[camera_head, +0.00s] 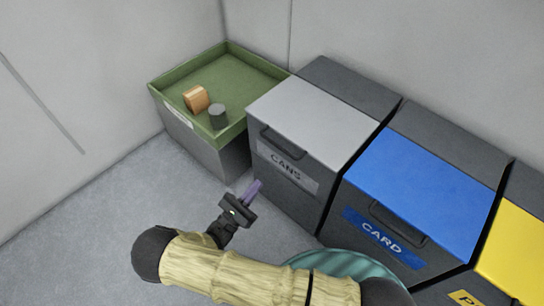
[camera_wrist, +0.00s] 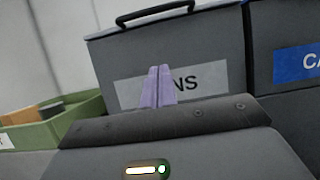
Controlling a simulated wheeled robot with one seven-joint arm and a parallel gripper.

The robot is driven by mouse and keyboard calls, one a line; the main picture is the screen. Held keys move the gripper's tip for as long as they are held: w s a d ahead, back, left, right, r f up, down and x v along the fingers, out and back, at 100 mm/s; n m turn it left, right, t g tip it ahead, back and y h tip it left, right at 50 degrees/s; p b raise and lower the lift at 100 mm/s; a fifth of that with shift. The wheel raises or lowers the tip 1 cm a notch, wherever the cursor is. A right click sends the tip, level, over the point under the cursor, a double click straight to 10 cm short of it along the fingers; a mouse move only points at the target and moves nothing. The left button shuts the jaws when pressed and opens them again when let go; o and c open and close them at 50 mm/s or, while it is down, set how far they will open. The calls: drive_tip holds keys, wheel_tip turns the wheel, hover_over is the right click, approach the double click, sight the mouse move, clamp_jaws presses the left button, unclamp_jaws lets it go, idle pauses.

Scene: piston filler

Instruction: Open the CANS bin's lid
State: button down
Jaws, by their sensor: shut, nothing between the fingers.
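The CANS bin (camera_head: 282,187) is dark grey with a light grey lid (camera_head: 318,116), which lies closed on top. A dark bar handle (camera_head: 283,143) sits at the front edge of the lid, above the CANS label. In the wrist view the handle (camera_wrist: 155,14) is at the top, and the label (camera_wrist: 198,82) is partly hidden by my fingers. My gripper (camera_head: 255,187) has purple fingers held together, with nothing between them. It is in front of the bin, lower than the handle and apart from it. The fingers also show in the wrist view (camera_wrist: 158,85), pointing toward the bin front.
A green tray (camera_head: 160,91) on a grey base stands left of the bin, holding an orange-brown block (camera_head: 196,99) and a grey cylinder (camera_head: 217,116). The blue-lidded CARD bin (camera_head: 425,190) and a yellow-lidded bin (camera_head: 517,252) stand to the right. Floor (camera_head: 110,205) at left is clear.

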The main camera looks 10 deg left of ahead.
drive_tip(key=shift+w+d+r+b, duration=0.85)
drive_tip(key=shift+w+r, duration=0.3)
drive_tip(key=shift+r, duration=0.2)
drive_tip(key=shift+w+d+r+b, duration=0.8)
drive_tip(key=shift+w+r+b, duration=0.25)
drive_tip(key=shift+r, duration=0.3)
drive_tip(key=shift+w+d+r+b, duration=0.8)
drive_tip(key=shift+w+r, duration=0.4)
drive_tip(key=shift+r, duration=0.15)
drive_tip(key=shift+s+r, duration=0.1)
